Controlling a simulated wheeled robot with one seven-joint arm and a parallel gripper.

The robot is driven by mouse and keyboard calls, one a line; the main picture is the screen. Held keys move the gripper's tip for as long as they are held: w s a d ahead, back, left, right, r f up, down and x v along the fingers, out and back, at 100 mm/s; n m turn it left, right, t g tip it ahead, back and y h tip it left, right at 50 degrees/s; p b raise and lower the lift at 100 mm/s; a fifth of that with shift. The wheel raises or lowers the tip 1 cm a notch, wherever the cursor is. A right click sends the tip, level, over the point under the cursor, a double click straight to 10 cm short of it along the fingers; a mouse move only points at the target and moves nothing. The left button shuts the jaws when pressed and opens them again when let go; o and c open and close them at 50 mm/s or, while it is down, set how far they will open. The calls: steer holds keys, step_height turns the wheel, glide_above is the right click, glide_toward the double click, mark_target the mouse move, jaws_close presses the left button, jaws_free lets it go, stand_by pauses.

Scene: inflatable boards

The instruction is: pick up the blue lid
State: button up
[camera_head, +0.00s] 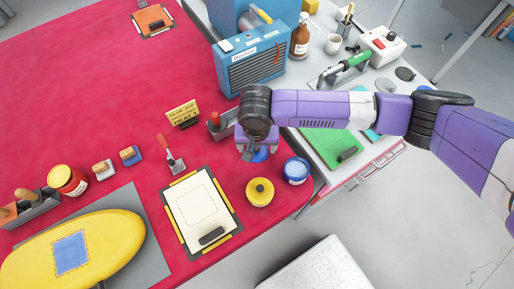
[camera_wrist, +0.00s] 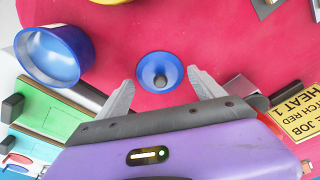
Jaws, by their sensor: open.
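The blue lid (camera_wrist: 160,72) lies on the red tabletop, a round blue dish shape with a dark knob at its centre. In the head view the blue lid (camera_head: 260,156) shows only in part, beneath my gripper (camera_head: 250,150), which hides the rest. In the wrist view my gripper (camera_wrist: 160,88) is open and empty, pointing down. Its two pale fingers stand to the left and right of the lid in the picture. I cannot tell the height left between the fingertips and the lid.
An open blue pot (camera_wrist: 53,55) stands close by; it also shows in the head view (camera_head: 296,171). A yellow lidded pot (camera_head: 260,192) and a framed pad (camera_head: 200,212) lie nearby. A yellow sign (camera_head: 182,113) and a green mat (camera_head: 328,146) are also near. Red tabletop is free between them.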

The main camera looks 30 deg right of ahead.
steer(key=shift+f, duration=0.4)
steer(key=shift+c, duration=0.3)
steer(key=c, duration=1.5)
